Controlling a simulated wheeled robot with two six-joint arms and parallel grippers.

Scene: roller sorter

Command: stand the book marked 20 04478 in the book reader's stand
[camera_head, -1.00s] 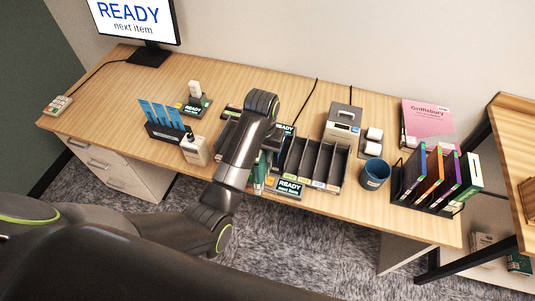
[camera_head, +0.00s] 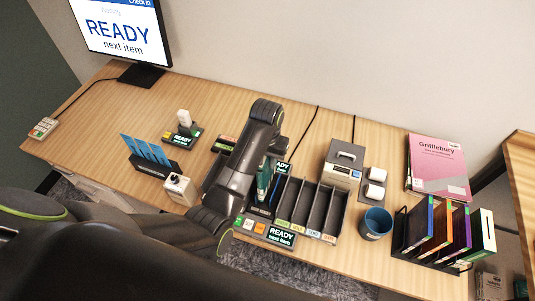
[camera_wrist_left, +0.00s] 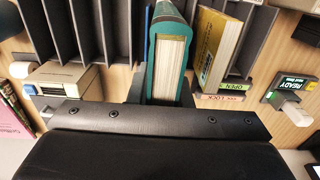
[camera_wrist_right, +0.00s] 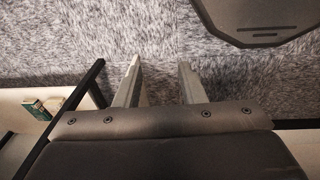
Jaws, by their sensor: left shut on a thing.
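A teal book (camera_head: 264,180) with pale page edges is upright in my left gripper (camera_wrist_left: 163,92); the left wrist view also shows the teal book (camera_wrist_left: 169,57) between the two fingers. My left arm hides much of it in the head view, and I cannot read its number. The book is at the left end of the black slotted rack, above or in a dark holder with a small label (camera_head: 259,211), which appears to be the reader's stand. I cannot tell whether it touches the base. My right gripper (camera_wrist_right: 158,85) is open and empty over the carpet.
A READY panel (camera_head: 281,236) is at the desk's front edge. The slotted rack (camera_head: 311,208), blue cup (camera_head: 376,223) and black rack of books (camera_head: 437,232) stand to the right. A yellow book (camera_wrist_left: 222,42) is close beside the teal one.

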